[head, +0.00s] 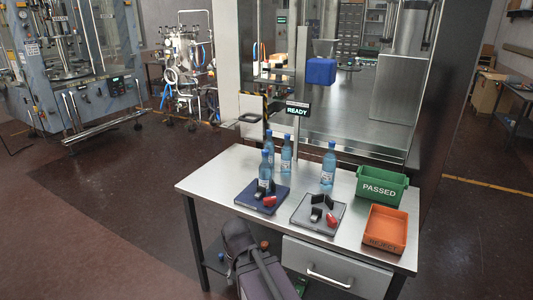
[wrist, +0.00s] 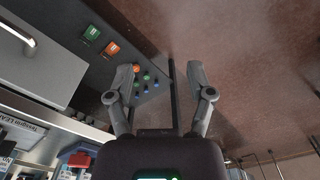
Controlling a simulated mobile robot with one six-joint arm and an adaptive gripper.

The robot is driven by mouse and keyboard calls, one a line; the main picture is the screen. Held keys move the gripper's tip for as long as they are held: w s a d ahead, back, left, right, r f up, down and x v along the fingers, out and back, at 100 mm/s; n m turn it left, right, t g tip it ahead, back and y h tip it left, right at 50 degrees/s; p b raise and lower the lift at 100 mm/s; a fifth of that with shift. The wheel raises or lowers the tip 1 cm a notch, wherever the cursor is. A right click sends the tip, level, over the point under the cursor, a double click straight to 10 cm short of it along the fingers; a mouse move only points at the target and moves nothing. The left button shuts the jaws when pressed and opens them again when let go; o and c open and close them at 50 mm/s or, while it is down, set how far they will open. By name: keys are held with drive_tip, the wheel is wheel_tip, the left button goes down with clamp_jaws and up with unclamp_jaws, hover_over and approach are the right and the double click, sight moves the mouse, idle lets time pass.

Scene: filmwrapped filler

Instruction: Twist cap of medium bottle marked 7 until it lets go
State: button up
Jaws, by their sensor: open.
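Several blue bottles stand upright on the steel table (head: 225,180) in the head view. One bottle (head: 329,165) stands apart at the right, behind the grey tray. Another bottle (head: 286,155) and a further bottle (head: 268,147) stand at the back left. A front bottle (head: 265,177) is at the dark blue tray. The labels are too small to read, so I cannot tell which is marked 7. My gripper (wrist: 159,68) is open with nothing between its fingers in the wrist view. No bottle shows in that view. My arm is low before the table in the head view.
The dark blue tray (head: 246,198) and grey tray (head: 301,221) hold small red and black items. A green PASSED bin (head: 382,188) and orange REJECT bin (head: 386,239) occupy the right side. A READY sign (head: 297,113) stands behind. The table's left end is clear.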

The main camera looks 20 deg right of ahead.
drive_tip(key=w+r+n+t+y, duration=0.25)
drive_tip(key=w+t+y, duration=0.2)
drive_tip(key=w, duration=0.65)
drive_tip(key=t+b, duration=0.2)
drive_tip(key=t, duration=1.1)
approach(267, 153)
drive_tip(key=s, duration=0.2)
drive_tip(key=shift+s+d+h, duration=0.15)
drive_tip(key=shift+s+h, duration=0.05)
drive_tip(key=shift+h, duration=0.15)
drive_tip(key=shift+w, duration=0.15)
drive_tip(key=x, duration=1.3)
drive_tip(key=shift+w, duration=0.3)
